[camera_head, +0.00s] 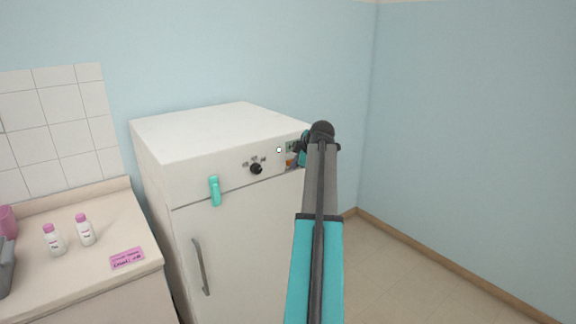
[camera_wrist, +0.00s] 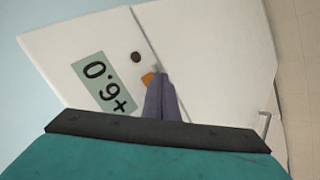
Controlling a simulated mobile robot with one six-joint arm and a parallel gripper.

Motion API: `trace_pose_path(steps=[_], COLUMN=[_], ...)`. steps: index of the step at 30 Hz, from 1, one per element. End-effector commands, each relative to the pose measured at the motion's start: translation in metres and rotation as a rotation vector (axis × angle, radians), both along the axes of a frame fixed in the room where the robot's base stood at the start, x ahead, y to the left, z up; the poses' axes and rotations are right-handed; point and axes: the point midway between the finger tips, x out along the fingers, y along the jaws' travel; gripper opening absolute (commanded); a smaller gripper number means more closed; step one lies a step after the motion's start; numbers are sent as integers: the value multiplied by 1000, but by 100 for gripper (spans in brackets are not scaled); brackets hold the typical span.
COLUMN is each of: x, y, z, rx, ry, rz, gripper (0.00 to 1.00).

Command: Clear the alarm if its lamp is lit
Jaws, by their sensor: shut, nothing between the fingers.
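The white cabinet (camera_head: 235,185) has a control panel at its upper right, partly hidden by my arm in the head view. In the wrist view, the panel shows a pale green display (camera_wrist: 103,83) reading +6.0, upside down. An orange button (camera_wrist: 148,79) sits beside it. A dark brown round spot (camera_wrist: 136,57) beside the button looks like a lamp and shows no glow. My gripper (camera_wrist: 157,73) is shut and empty, its tips right beside the orange button; I cannot tell whether they touch it. In the head view, my gripper (camera_head: 304,148) is in front of the panel.
A black knob (camera_head: 256,169) and a teal latch (camera_head: 215,191) are on the cabinet front, with a grey door handle (camera_head: 200,266) below. A counter (camera_head: 95,275) on the left holds two pink-capped bottles (camera_head: 54,240) and a pink label (camera_head: 127,258). The right floor is clear.

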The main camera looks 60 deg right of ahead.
Motion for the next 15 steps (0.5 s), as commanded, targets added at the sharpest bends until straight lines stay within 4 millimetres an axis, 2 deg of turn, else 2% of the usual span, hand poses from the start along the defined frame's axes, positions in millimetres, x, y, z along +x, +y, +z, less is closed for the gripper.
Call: trace_pose_path(steps=[15], x=[-12], y=[4], z=[0], rx=[0], ry=[0], rz=[0], gripper=[0])
